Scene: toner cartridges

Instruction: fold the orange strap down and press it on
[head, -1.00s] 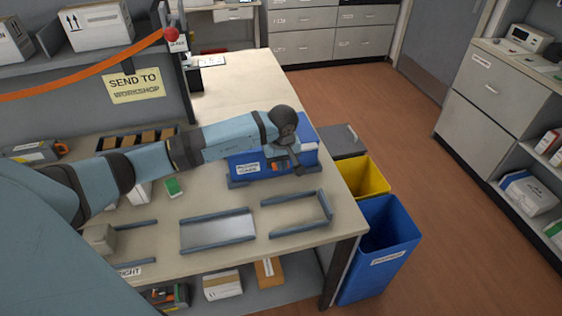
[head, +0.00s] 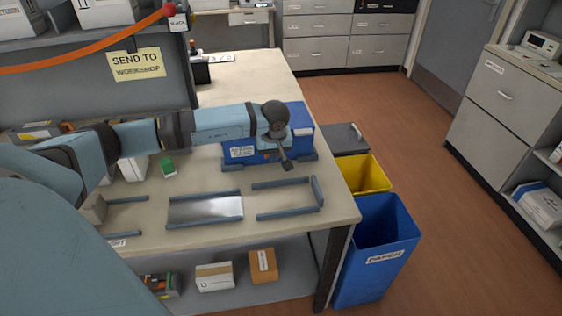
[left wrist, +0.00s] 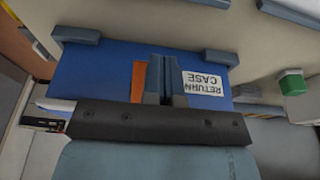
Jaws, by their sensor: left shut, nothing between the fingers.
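The blue return case (head: 238,140) stands on the bench, with a white label on its front face. The left wrist view shows the case (left wrist: 100,72) close up, with its label upside down. The orange strap (left wrist: 138,80) shows there as a short strip on the case's front face, beside my fingers; its far end is hidden behind my gripper's palm. Whether the strap is stuck flat I cannot tell. My left gripper (head: 287,164) is shut and empty at the front of the case. It also shows in the wrist view (left wrist: 163,75), between strap and label. My right gripper is out of view.
Grey rails (head: 290,214) and a metal plate (head: 205,209) lie in front of the case. A green-topped item (head: 168,166) stands to the left. Yellow (head: 367,176) and blue bins (head: 376,245) stand beyond the bench's right edge.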

